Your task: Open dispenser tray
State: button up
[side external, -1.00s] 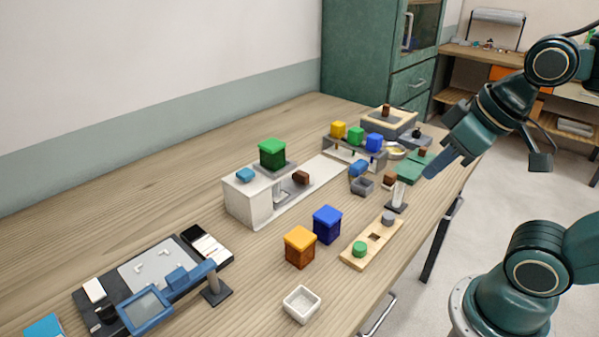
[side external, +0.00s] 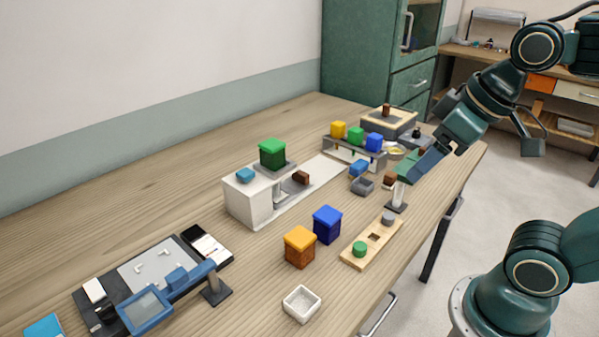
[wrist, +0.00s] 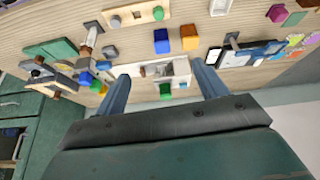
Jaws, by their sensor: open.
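A white dispenser-like unit (side external: 247,203) stands mid-table, with a green block (side external: 272,152) and a light-blue button (side external: 245,175) on top. A brown knob (side external: 301,177) sits at its front recess. Which part is the tray is not certain. The unit also shows in the wrist view (wrist: 177,79), between my fingers in the picture but farther off. My gripper (side external: 420,168) is open and empty, above the table's right side near a green board, well to the right of the unit. Its two blue fingers show spread apart in the wrist view (wrist: 162,82).
A rack (side external: 350,150) with yellow, green and blue blocks stands behind. A clear upright piece (side external: 398,195) and a small grey tray (side external: 362,187) are near my gripper. Orange (side external: 300,248) and blue (side external: 327,224) containers and a wooden board (side external: 372,243) stand in front. The back-left table is clear.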

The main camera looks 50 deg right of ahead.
jog(key=w+d+r+n+g, duration=0.15)
jog(key=w+r+n, duration=0.25)
jog(key=w, duration=0.6)
jog(key=n+g, duration=0.4)
jog(key=n, duration=0.9)
send_over(300, 172)
notch_tip(300, 172, down, 16)
jog(key=shift+d+f, duration=0.1)
jog(key=shift+f, duration=0.05)
notch_tip(300, 172, down, 14)
jog(key=shift+r, duration=0.1)
jog(key=shift+c, duration=0.2)
